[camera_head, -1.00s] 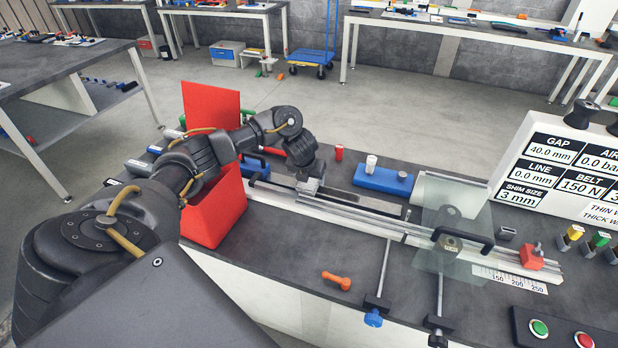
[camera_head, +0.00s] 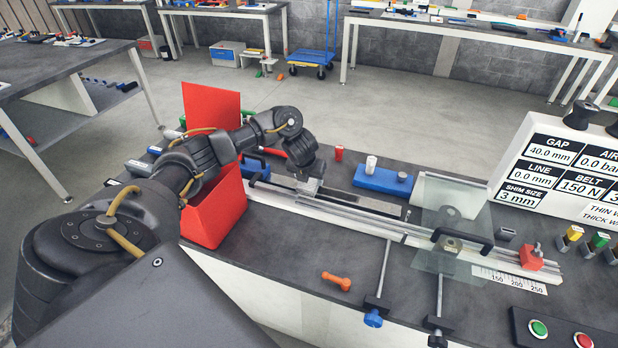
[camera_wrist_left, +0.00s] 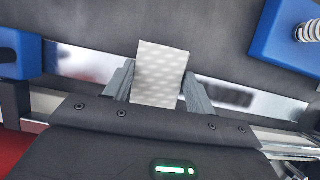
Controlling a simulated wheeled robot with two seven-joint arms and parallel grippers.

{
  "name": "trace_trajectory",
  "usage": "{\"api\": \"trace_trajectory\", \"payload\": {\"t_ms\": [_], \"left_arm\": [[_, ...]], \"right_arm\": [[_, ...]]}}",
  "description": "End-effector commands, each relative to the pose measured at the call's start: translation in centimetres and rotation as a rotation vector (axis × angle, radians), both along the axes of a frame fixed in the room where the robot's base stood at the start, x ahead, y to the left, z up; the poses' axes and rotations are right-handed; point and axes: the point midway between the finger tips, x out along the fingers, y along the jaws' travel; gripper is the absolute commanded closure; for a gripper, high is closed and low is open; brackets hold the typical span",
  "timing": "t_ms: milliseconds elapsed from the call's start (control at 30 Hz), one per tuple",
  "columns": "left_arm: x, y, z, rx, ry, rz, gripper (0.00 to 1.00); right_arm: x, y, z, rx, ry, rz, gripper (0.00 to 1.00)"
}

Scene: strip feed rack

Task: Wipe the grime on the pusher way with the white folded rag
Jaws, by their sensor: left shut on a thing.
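My left gripper (camera_head: 309,187) is over the left part of the long metal pusher way (camera_head: 355,203). In the left wrist view the gripper (camera_wrist_left: 158,85) is shut on the white folded rag (camera_wrist_left: 162,70), which stands out between its two fingers. The rag lies over the bright metal strip (camera_wrist_left: 85,64) of the way, and the strip shows on both sides of it. I cannot tell for sure whether the rag touches the metal. My right gripper is not in view.
A red bin (camera_head: 217,210) stands left of the way. A blue block (camera_head: 383,180) with a white peg is behind it. A clear guard (camera_head: 450,225) with a black handle covers the way's right part.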

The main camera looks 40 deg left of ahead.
Motion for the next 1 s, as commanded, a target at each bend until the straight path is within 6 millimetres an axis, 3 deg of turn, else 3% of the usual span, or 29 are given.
{"api": "trace_trajectory", "payload": {"t_ms": [433,767,1000], "left_arm": [[1.2,-3.8,-0.2,-0.003,0.002,-0.003,0.66],[1.5,-4.7,-0.4,-0.002,0.003,-0.004,0.66],[2.1,-6.6,-0.2,-0.004,0.005,-0.006,0.66]], "right_arm": [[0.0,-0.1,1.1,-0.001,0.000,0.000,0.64],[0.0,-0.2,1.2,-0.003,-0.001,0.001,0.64],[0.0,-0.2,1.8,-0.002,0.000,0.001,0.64]]}}
